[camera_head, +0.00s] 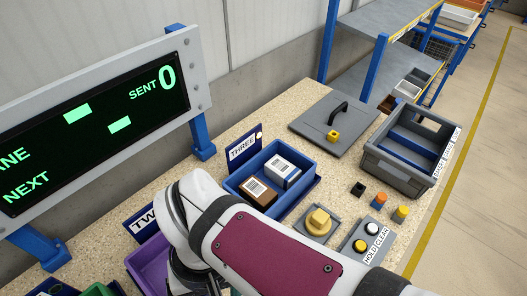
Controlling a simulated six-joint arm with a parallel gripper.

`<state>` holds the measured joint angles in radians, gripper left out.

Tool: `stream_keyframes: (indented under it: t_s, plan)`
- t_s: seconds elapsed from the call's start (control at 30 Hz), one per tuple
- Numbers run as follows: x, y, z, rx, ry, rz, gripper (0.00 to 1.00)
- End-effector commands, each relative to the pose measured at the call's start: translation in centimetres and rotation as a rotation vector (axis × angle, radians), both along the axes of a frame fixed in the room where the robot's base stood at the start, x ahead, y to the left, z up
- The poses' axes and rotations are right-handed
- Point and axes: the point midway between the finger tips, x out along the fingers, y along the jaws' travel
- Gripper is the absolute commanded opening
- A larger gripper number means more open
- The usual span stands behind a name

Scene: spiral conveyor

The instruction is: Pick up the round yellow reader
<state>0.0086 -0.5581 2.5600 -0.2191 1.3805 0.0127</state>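The round yellow reader (319,219) sits on a small grey plate on the speckled tabletop, just right of the blue bin and beside my arm. It is a yellow disc with a raised block on top, and nothing covers it. My white arm with a maroon panel reaches in from the lower right, and its wrist bends down at the left of the reader. My gripper is out of sight below the wrist and the picture's lower edge.
A blue bin (309,205) marked THREE holds two barcoded boxes. HOLD and CLEAR buttons (366,237) stand right of the reader, with small coloured pegs behind. A grey crate (378,168) and a black-handled lid (309,124) lie farther back. A purple bin (149,264) is at the left.

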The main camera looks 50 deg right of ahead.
Motion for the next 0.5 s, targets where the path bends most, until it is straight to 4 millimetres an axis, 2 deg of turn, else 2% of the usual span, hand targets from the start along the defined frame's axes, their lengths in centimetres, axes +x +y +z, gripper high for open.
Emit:
stream_keyframes:
  t_s: [0.17,0.27,0.37,0.43,0.47,0.5]
  plan:
    - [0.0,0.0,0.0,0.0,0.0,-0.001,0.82]
    - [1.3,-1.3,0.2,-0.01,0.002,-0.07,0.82]
    - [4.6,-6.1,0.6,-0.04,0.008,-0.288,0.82]
    - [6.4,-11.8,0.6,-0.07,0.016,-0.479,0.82]
    - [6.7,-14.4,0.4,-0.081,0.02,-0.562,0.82]
    - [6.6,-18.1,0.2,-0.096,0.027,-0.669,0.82]
